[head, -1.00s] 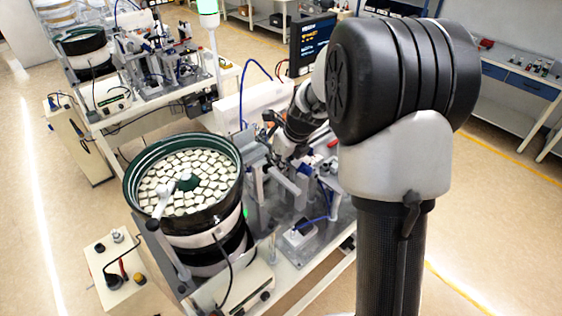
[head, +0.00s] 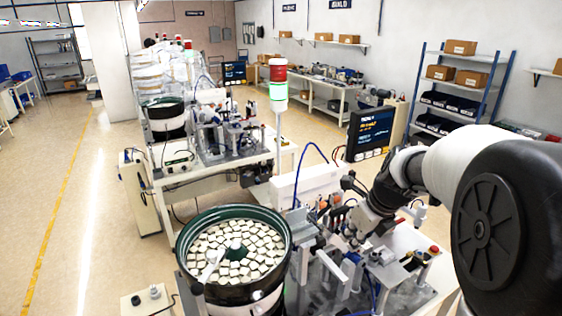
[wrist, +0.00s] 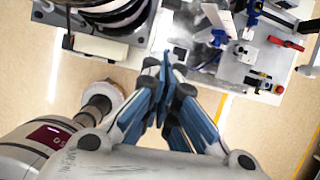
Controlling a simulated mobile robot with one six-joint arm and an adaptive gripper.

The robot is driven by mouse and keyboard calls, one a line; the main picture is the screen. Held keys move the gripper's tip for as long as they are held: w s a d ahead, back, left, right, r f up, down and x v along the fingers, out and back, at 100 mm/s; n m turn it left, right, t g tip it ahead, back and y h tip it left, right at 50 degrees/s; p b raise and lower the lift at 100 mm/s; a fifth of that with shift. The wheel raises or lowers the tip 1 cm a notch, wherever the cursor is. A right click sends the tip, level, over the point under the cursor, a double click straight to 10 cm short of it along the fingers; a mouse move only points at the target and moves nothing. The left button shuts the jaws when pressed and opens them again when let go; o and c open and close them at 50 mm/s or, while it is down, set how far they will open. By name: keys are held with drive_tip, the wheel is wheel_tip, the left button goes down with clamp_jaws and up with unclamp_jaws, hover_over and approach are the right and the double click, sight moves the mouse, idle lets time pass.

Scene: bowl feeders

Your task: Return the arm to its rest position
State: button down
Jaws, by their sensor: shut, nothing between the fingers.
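My gripper (wrist: 165,68) is shut and empty in the wrist view. Its blue-grey fingers meet at the tips and point toward the edge of a workbench. In the head view my arm comes in from the right and its wrist end hangs over the bench; the fingers there are hard to tell from the fixtures. The near bowl feeder (head: 186,247) is left of the arm, with a dark green rim and many pale square parts inside. Part of a dark round feeder base shows at the top left of the wrist view.
The near bench (wrist: 232,72) carries fixtures, a red-handled clamp (wrist: 286,43) and a button box (wrist: 264,84). A monitor (head: 370,132) and a red-green signal tower (head: 278,85) stand behind. A second feeder (head: 164,118) is farther back. Open floor (head: 75,215) lies at left.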

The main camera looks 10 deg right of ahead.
drive_tip(key=s+a+f+n+b, duration=0.3)
drive_tip(key=s+f+n+b, duration=0.3)
drive_tip(key=s+n+b, duration=0.2)
drive_tip(key=s+a+f+n+h+b, duration=0.1)
drive_tip(key=s+a+f+n+b, duration=0.3)
drive_tip(key=s+f+n+b, duration=0.3)
drive_tip(key=s+a+f+n+b, duration=0.4)
drive_tip(key=s+f+n+b, duration=0.3)
drive_tip(key=s+n, duration=0.5)
drive_tip(key=n+b, duration=0.2)
drive_tip(key=n, duration=0.2)
drive_tip(key=shift+f+h, duration=0.15)
drive_tip(key=shift+h, duration=0.15)
